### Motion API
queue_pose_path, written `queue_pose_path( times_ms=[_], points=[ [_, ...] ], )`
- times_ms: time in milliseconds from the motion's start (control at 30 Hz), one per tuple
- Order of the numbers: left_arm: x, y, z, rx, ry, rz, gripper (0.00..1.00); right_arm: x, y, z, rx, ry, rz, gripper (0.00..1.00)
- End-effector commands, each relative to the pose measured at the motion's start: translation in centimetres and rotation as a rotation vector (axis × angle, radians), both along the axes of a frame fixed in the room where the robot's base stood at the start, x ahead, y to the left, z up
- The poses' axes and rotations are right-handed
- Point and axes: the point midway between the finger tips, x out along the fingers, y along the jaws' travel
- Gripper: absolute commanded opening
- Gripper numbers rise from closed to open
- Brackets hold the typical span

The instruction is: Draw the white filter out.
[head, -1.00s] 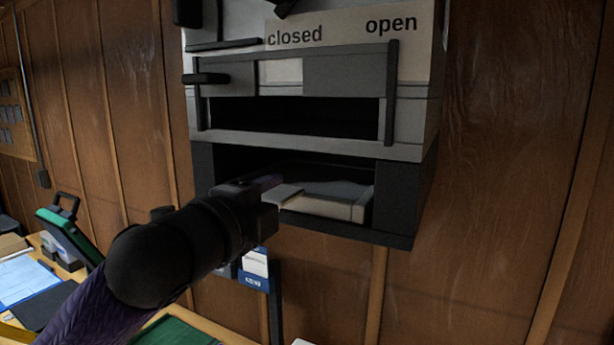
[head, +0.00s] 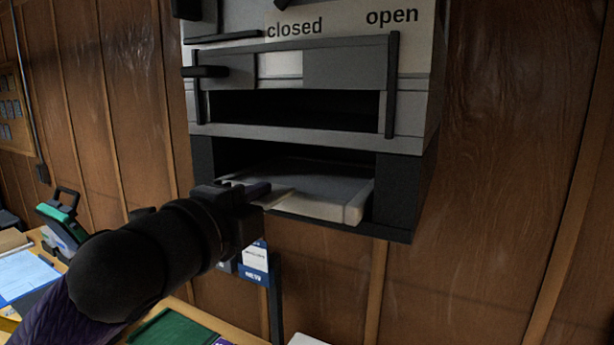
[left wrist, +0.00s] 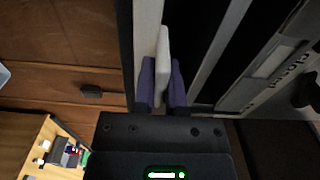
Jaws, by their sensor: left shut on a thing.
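The white filter (head: 318,190) is a flat, pale tray-like piece in the lower dark slot of the grey wall unit (head: 410,146). Its front edge stands at the slot's opening and its back part lies in shadow inside. My left gripper (head: 262,190) is in front of the slot at its left side, shut on the filter's tab, which sticks out towards me. In the left wrist view, the two purple fingers (left wrist: 161,88) close on both sides of the white tab (left wrist: 163,62). My right gripper is not in view.
Above the slot, the unit has a grey framed door (head: 280,70) with "closed" and "open" labels. A desk (head: 190,312) with papers and a green-topped device (head: 62,222) stands at lower left. The wood-panelled wall right of the unit is clear.

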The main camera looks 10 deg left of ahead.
Motion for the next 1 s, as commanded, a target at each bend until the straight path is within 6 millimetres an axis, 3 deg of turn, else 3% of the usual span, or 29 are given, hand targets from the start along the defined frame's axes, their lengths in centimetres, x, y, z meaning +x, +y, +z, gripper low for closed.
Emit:
queue_pose_path(
  times_ms=[467, 1000],
  points=[
    [-5.1, 1.8, -0.1, 0.003, 0.000, 0.000, 0.00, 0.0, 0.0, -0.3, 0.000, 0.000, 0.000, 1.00],
    [-8.0, 2.9, -0.4, 0.001, -0.004, 0.002, 0.00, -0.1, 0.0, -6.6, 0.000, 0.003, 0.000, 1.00]
  ],
)
